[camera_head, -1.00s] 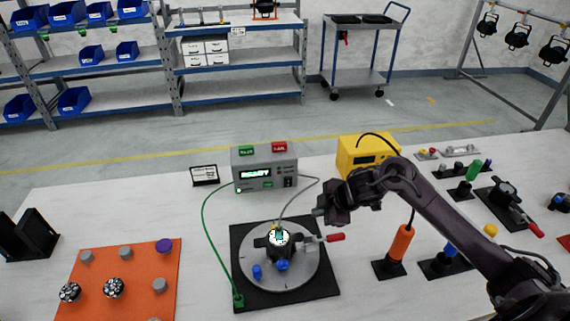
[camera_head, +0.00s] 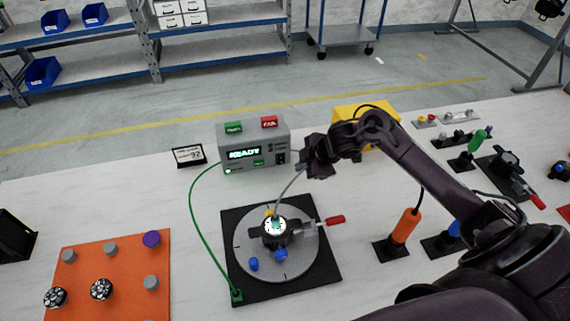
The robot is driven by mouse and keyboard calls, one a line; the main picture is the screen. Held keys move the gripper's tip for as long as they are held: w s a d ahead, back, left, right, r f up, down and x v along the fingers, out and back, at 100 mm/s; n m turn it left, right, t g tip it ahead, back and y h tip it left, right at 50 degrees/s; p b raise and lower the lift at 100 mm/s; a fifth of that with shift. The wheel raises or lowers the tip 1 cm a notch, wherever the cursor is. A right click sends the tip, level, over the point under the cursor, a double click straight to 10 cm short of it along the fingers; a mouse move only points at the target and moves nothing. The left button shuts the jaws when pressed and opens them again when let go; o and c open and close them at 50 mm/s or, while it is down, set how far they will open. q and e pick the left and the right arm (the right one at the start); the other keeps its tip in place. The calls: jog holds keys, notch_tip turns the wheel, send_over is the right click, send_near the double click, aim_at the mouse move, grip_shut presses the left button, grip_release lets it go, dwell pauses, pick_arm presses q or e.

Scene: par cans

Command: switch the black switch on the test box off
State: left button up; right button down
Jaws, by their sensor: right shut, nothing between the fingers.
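The grey test box (camera_head: 233,151) stands at the back middle of the table, with a green and a red label on top. Its display reads READY in lit letters. The black switch (camera_head: 281,157) is at the right end of its front face; its on or off position is too small to tell. My right gripper (camera_head: 304,168) is shut and empty, just right of the switch and close to the box's right side. I cannot tell whether it touches. My left gripper is not in view.
A round fixture (camera_head: 244,267) on a black mat stands in front of the box, with a red-handled clamp (camera_head: 334,220). A green cable (camera_head: 194,215) runs left of it. A yellow case (camera_head: 345,112) is behind my right arm. An orange mat (camera_head: 125,265) lies left.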

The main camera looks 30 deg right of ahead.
aim_at(281, 159)
jog(key=x, duration=0.7)
jog(key=shift+w+a+f, duration=0.1)
jog(key=shift+a+f, duration=0.05)
jog(key=shift+f, duration=0.05)
jog(key=w, duration=0.2)
jog(key=w+f, duration=0.1)
jog(key=shift+d, duration=0.25)
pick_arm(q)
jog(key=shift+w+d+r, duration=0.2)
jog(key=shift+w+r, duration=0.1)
pick_arm(e)
jog(key=shift+w+d+f, duration=0.15)
jog(key=shift+w+d, duration=0.05)
jog(key=shift+w, duration=0.45)
jog(key=shift+w+f+t+b, duration=0.1)
jog(key=shift+f+t+b, duration=0.2)
jog(key=shift+f+b, duration=0.15)
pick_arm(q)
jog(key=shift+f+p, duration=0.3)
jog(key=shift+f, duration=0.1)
pick_arm(e)
jog(key=shift+w+d+r, duration=0.1)
jog(key=shift+r, duration=0.25)
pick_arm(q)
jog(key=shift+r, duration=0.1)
pick_arm(e)
jog(key=shift+r, duration=0.1)
